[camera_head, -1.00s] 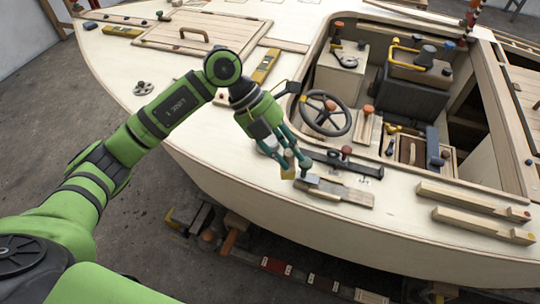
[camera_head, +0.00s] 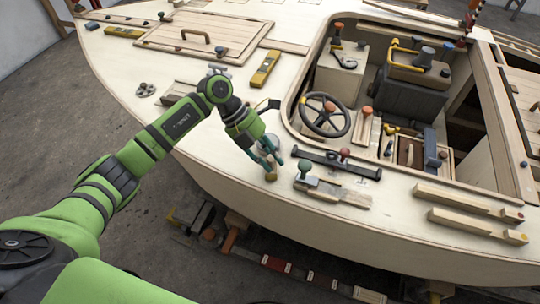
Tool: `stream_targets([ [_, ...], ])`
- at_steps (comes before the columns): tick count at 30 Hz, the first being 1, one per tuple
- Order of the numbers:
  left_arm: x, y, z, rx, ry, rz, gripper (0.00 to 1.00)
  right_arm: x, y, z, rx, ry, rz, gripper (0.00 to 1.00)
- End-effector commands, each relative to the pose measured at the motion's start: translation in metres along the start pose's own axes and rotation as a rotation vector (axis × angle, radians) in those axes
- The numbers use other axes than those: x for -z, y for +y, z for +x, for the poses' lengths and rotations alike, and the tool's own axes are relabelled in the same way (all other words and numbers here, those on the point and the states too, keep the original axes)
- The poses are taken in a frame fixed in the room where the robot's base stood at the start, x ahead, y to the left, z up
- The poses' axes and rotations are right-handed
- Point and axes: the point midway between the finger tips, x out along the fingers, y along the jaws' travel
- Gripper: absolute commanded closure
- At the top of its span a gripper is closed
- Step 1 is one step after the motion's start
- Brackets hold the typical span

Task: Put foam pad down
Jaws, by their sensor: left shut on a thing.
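My left gripper (camera_head: 271,164) is low over the pale plywood deck (camera_head: 215,130), near the hull's front edge. It is shut on a small tan-yellow piece, which I take to be the foam pad (camera_head: 271,177). The pad shows just below the fingertips, at or very close to the deck; I cannot tell whether it touches. The fingers hide its upper part. My right gripper is not in view.
Right of the gripper lie a block plane with a green knob (camera_head: 330,191) and a dark bar with a red knob (camera_head: 338,164). Wooden bars (camera_head: 470,202) lie farther right. The cockpit opening with a steering wheel (camera_head: 325,114) is behind. A yellow level (camera_head: 265,68) lies on the deck.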

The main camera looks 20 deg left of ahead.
Motion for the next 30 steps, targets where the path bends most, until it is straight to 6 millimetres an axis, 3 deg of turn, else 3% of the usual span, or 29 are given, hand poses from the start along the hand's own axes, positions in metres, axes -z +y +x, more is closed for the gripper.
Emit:
stream_targets([
  [2,0.000,0.001,0.002,0.000,0.000,0.000,1.00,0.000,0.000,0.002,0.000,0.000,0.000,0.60],
  [3,0.000,0.001,0.001,-0.001,0.000,0.000,0.63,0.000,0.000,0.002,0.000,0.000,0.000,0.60],
  [4,0.000,0.001,0.001,-0.001,0.000,0.000,0.51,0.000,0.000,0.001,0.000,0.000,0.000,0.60],
  [5,0.000,0.001,0.001,-0.001,0.000,0.000,0.47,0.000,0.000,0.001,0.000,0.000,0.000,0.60],
  [17,-0.001,0.000,-0.004,-0.001,-0.002,0.000,0.47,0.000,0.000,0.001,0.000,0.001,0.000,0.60],
  [20,-0.001,0.001,-0.016,-0.002,-0.004,0.001,0.47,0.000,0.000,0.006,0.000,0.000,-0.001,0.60],
  [30,-0.001,0.002,-0.087,-0.003,-0.005,0.000,0.47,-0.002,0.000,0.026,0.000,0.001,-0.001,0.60],
])
